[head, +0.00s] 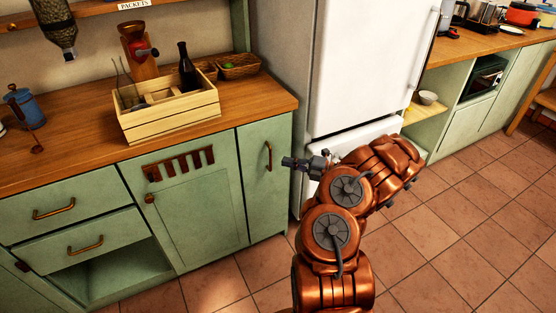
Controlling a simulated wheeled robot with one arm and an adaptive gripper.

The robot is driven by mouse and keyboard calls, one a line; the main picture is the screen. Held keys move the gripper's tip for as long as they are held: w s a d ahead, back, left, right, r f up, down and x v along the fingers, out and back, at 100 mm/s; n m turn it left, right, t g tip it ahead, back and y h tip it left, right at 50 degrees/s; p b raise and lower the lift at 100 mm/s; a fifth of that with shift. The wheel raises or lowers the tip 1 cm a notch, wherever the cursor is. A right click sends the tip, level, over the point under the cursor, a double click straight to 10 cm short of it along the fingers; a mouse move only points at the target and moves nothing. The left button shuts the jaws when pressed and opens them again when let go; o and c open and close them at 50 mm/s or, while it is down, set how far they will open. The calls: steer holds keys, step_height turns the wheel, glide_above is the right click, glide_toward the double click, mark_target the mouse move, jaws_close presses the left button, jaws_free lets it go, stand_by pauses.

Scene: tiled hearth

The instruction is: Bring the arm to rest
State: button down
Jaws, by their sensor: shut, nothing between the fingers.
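My arm is copper-coloured and folded, rising from the bottom of the head view. My gripper (292,162) is at its left end, pointing left. It is shut with nothing in it. It is in front of the gap between the green cabinet (200,200) and the white fridge (355,70). It looks close to the cabinet's right door edge, but I cannot tell the exact distance.
A wooden crate (170,118) with a dark bottle (187,68) stands on the wooden counter (75,140). A wicker basket (238,66) is beside it. A blue pot (28,108) stands at left. The tiled floor (470,215) at right is clear.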

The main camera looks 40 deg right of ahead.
steer(key=shift+s+d, duration=0.2)
steer(key=shift+s, duration=0.15)
